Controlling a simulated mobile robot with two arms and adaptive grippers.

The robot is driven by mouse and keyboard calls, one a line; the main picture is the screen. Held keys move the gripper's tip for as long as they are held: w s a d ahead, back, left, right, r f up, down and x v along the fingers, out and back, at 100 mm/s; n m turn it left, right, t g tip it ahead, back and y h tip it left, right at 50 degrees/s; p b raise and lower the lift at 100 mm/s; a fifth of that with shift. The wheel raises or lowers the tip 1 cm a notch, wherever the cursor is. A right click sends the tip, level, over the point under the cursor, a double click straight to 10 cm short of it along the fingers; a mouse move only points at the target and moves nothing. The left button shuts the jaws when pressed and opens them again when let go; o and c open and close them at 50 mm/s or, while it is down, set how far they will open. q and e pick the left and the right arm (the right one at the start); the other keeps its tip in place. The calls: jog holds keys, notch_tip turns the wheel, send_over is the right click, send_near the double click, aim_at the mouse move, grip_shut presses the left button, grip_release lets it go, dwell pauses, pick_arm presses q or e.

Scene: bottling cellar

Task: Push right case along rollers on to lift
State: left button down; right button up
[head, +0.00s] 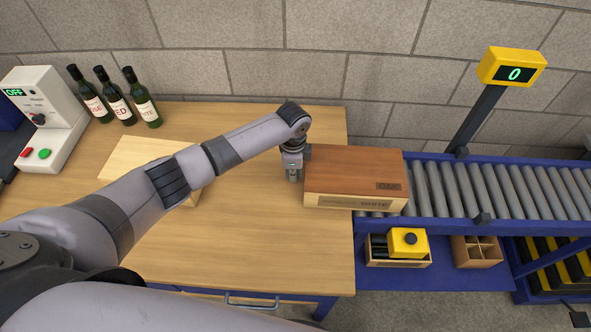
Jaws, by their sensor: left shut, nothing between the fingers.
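The right case (350,168), with a reddish-brown top marked OAK and a pale front label reading WHITE, lies across the table's right edge, its right part over the start of the rollers (470,188). My left gripper (294,176) is shut and empty, pointing down at the case's left side. It is touching or very close to that side; I cannot tell which. A second, pale case (135,155) lies on the table to the left, partly hidden by my left arm. Yellow-and-black striping (558,272) shows at the far right under the rollers; I cannot clearly make out the lift. My right gripper is not in view.
Three bottles (117,98) and a control box reading OFF (42,115) stand at the table's (270,235) back left. The visible rollers are clear.

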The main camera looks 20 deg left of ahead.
aim_at(316, 168)
pick_arm(q)
jog(key=shift+w+d, duration=0.2)
jog(key=shift+d, duration=0.65)
jog(key=shift+w+d, duration=0.2)
jog(key=shift+d, duration=0.6)
jog(key=shift+w+d+b, duration=0.25)
jog(key=shift+d+b, duration=0.15)
jog(key=shift+d, duration=0.55)
jog(key=shift+w+d+b, duration=0.25)
jog(key=shift+d+b, duration=0.15)
jog(key=shift+d, duration=0.55)
jog(key=shift+a, duration=0.1)
jog(key=shift+s+a+r+p, duration=0.1)
jog(key=shift+s+a+p, duration=0.05)
jog(key=shift+a+p, duration=0.35)
jog(key=shift+a, duration=0.1)
jog(key=shift+w, duration=0.4)
jog(key=shift+b, duration=0.3)
